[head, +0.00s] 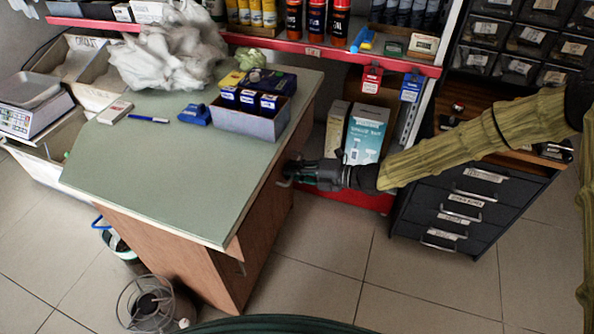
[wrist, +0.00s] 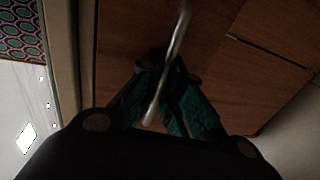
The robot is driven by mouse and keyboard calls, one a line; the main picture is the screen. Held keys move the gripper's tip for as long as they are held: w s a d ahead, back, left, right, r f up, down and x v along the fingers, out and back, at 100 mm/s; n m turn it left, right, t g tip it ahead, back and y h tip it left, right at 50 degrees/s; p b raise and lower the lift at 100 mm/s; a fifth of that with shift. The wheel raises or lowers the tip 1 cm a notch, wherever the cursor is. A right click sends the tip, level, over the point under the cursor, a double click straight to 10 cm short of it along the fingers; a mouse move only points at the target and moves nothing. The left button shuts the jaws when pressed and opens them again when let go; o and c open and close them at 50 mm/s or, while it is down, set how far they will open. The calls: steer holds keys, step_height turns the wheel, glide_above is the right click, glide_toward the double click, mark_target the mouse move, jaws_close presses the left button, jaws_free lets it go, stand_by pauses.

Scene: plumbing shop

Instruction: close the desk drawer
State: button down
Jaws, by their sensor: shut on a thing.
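The desk (head: 180,180) has a green top and brown wooden sides. Its drawer side faces right in the head view, steeply foreshortened. My gripper (head: 289,174) reaches in from the right, below the desktop edge, at a metal handle (head: 282,183). In the wrist view my gripper (wrist: 168,68) has its teal fingers shut on this handle (wrist: 178,40), a slim bar crossing between them. Behind it is a brown wooden drawer front (wrist: 130,35). A dark seam shows in the wood at right. How far the drawer stands out is hard to tell.
A blue-grey box of small cartons (head: 245,122) stands on the desk. A black drawer cabinet (head: 455,205) stands at right and a red-edged shelf (head: 330,50) behind. A wire-guarded round object (head: 145,303) is on the floor at front left. The tiled floor (head: 340,245) right of the desk is clear.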

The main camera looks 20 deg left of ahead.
steer(key=x, duration=0.3)
steer(key=r+x, duration=0.1)
steer(key=x, duration=0.2)
steer(key=p+x, duration=0.1)
steer(key=x, duration=0.2)
steer(key=shift+a+r, duration=0.15)
steer(key=shift+r, duration=0.25)
steer(key=shift+a+r, duration=0.1)
steer(key=c, duration=1.9)
jaws_free()
steer(key=shift+a, duration=0.1)
steer(key=shift+o, duration=0.2)
steer(key=shift+d, duration=0.55)
steer(key=v, duration=1.1)
